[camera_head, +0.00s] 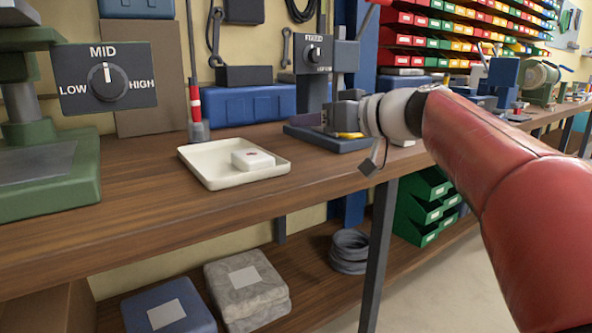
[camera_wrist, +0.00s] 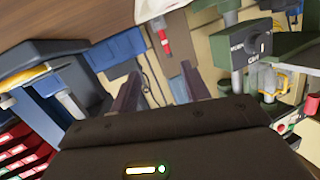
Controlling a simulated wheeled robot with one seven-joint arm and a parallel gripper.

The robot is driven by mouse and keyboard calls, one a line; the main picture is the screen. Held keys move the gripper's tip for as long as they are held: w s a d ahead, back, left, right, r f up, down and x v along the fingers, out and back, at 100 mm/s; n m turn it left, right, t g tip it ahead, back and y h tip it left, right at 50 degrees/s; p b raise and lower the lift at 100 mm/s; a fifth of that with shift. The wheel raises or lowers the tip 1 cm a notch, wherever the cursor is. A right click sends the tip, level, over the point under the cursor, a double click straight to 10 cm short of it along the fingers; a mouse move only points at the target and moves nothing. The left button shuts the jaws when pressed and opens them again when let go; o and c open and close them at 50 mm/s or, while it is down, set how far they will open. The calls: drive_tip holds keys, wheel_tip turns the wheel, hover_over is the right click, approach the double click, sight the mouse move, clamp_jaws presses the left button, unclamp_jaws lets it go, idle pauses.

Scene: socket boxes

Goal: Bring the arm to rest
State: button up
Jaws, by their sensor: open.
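My gripper (camera_head: 342,113) is at the end of my red arm, above the workbench in front of the rear blue-grey machine. In the wrist view its two dark fingers (camera_wrist: 158,88) stand apart with nothing between them. In the head view the fingers are small and hard to make out against the machine. A small white box (camera_head: 253,160) lies in a cream tray (camera_head: 215,179) on the bench, to the left of my gripper and apart from it.
The wooden bench (camera_head: 130,231) carries a green machine (camera_head: 45,185) with a dial at left. A blue toolbox (camera_head: 247,103) stands behind the tray. Coloured bins (camera_head: 450,35) fill the back right. Folded cloth (camera_head: 247,290) lies on the lower shelf. Bare bench lies in front of the tray.

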drive_tip(key=s+d+f+m+g+h+p, duration=0.1)
drive_tip(key=s+d+f+m+h+p, duration=0.1)
drive_tip(key=s+f, duration=0.6)
drive_tip(key=s+d+f+m+g+h+p, duration=0.2)
drive_tip(key=s+d+f+h, duration=0.4)
drive_tip(key=s+f, duration=0.3)
drive_tip(key=s+d+f+m+g+h+p, duration=0.1)
drive_tip(key=s+d+f+m+h, duration=0.3)
drive_tip(key=s+f, duration=0.4)
drive_tip(key=s+p, duration=0.1)
drive_tip(key=s, duration=0.2)
drive_tip(key=shift+f+m, duration=0.2)
drive_tip(key=shift+m, duration=0.1)
